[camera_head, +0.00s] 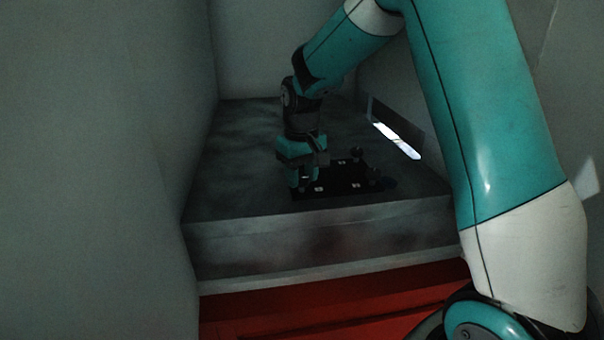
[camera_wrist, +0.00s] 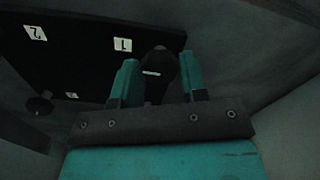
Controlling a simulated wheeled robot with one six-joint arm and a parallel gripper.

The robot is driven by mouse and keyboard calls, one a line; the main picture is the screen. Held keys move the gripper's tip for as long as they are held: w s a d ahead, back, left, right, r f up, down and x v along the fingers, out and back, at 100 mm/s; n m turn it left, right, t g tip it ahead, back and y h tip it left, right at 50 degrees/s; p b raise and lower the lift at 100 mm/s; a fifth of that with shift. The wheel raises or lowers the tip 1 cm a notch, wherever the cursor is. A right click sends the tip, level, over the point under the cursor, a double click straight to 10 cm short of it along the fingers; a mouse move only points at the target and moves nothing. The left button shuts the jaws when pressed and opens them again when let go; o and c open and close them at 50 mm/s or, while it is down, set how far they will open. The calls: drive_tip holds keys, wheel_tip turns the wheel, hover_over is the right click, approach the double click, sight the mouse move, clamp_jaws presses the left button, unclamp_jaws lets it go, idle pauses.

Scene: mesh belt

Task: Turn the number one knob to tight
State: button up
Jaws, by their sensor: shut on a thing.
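The black panel (camera_head: 335,185) lies on the grey block, below my gripper (camera_head: 302,180). In the wrist view the panel (camera_wrist: 85,60) carries white labels, among them the number 1 label (camera_wrist: 123,44) and the number 2 label (camera_wrist: 35,33). The number one knob (camera_wrist: 157,66) is black with a small white mark and sits beside the 1 label. My gripper (camera_wrist: 159,76) has its two teal fingers on either side of this knob and is shut on it. In the head view my gripper hides this knob. Its exact turn cannot be read.
Another dark knob (camera_wrist: 40,104) stands on the panel in the wrist view. More dark knobs (camera_head: 357,152) stand along the panel's right side. The grey block (camera_head: 240,190) is bare left of the panel. Walls close in on both sides, with a bright slot (camera_head: 397,140) at right.

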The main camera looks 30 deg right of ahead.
sight(302, 177)
drive_tip(key=m, duration=0.5)
drive_tip(key=shift+r+m, duration=0.1)
drive_tip(key=shift+m, duration=0.2)
idle(0.5)
drive_tip(key=o, duration=0.9)
wheel_tip(302, 177, up, 17)
drive_tip(key=b, duration=0.2)
drive_tip(key=shift+r+b, duration=0.2)
drive_tip(key=shift+b, duration=0.15)
